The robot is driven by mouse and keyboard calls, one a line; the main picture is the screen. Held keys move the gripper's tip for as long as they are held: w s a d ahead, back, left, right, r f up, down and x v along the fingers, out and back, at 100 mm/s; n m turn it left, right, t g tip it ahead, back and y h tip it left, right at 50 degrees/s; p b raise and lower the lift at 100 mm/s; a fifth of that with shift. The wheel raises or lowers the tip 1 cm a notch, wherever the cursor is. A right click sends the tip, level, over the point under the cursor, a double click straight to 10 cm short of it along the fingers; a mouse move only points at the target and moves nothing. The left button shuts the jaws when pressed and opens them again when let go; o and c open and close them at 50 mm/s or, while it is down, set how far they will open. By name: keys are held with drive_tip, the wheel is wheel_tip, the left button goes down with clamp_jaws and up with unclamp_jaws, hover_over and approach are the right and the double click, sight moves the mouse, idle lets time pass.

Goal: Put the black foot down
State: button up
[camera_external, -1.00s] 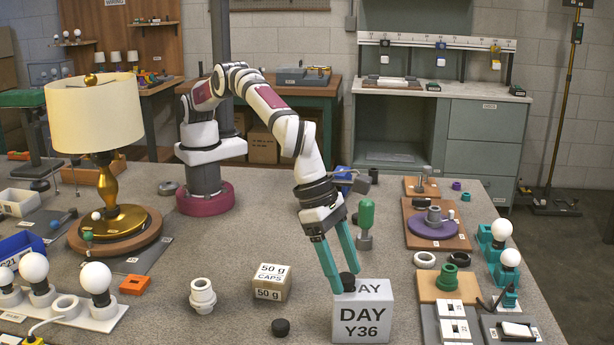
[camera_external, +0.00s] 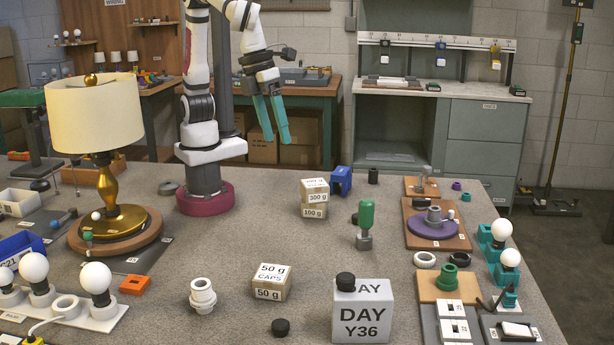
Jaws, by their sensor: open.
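One small black foot (camera_external: 346,281) sits on top of the white block marked DAY Y36 (camera_external: 362,313), near its back left corner. Another small black foot (camera_external: 281,327) lies on the table just left of that block. My gripper (camera_external: 277,138), with teal fingers, is open and empty. It is raised high near my base, well above and behind the block, with its fingers pointing down. Nothing hides either foot.
A box marked 50 g (camera_external: 271,282) and a white fitting (camera_external: 203,296) stand left of the block. Stacked weight boxes (camera_external: 314,198) and a green-handled tool (camera_external: 365,220) stand behind. The brass lamp (camera_external: 110,190) is at left. The table's centre is clear.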

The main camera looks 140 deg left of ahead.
drive_tip(key=s+a+f+n+g, duration=0.1)
drive_tip(key=s+f+n, duration=0.2)
drive_tip(key=s, duration=0.9)
drive_tip(key=s+a+f+n+g, duration=0.1)
drive_tip(key=s+f+n, duration=0.2)
drive_tip(key=s+n, duration=0.6)
drive_tip(key=s, duration=0.3)
drive_tip(key=shift+a+n, duration=0.15)
drive_tip(key=shift+n, duration=0.15)
